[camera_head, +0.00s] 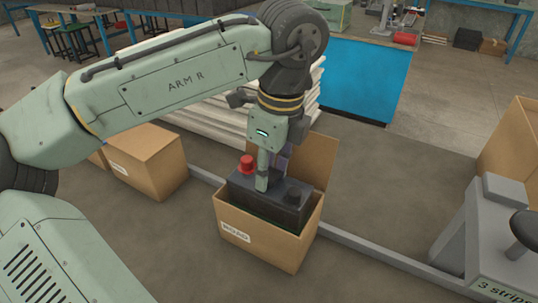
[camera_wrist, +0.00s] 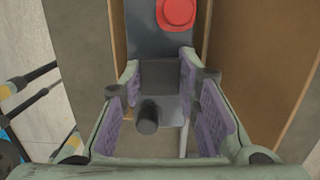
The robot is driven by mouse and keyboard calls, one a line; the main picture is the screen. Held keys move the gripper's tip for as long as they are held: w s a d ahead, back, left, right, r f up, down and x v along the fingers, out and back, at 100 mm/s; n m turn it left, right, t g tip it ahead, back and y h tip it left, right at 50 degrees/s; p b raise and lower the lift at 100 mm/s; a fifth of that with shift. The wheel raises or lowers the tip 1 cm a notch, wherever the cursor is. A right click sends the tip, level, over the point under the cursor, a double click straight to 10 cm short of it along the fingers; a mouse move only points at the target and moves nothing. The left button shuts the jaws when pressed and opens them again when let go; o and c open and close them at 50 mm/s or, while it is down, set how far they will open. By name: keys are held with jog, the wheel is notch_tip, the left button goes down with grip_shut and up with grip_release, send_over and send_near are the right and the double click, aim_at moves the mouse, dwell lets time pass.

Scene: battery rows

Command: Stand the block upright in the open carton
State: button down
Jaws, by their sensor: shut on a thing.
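The block (camera_head: 291,213) is a dark grey battery shape with a red cap (camera_head: 247,163) at one end of its top and a black knob at the other. It sits upright or nearly so within the open carton (camera_head: 262,244), its top showing above the front rim. Its base is hidden by the carton walls, so I cannot tell whether it touches the floor. My gripper (camera_head: 268,180) is over the block's middle and shut on it. In the wrist view, the gripper's purple pads (camera_wrist: 165,118) flank the block, and the red cap (camera_wrist: 177,13) shows at the top.
A raised carton flap (camera_head: 312,160) stands behind the block. Closed cartons (camera_head: 147,163) stand to the left along a grey rail (camera_head: 375,252). A grey machine (camera_head: 490,240) and another carton (camera_head: 512,145) stand at the right. A pale stack (camera_head: 215,115) lies behind my arm.

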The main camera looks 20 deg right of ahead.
aim_at(269, 191)
jog(key=shift+f, duration=2.7)
jog(key=c, duration=1.2)
grip_release()
jog(key=shift+r, duration=0.5)
jog(key=r, duration=0.8)
jog(key=s+d+r, duration=0.1)
jog(key=r, duration=0.3)
jog(key=shift+s, duration=0.1)
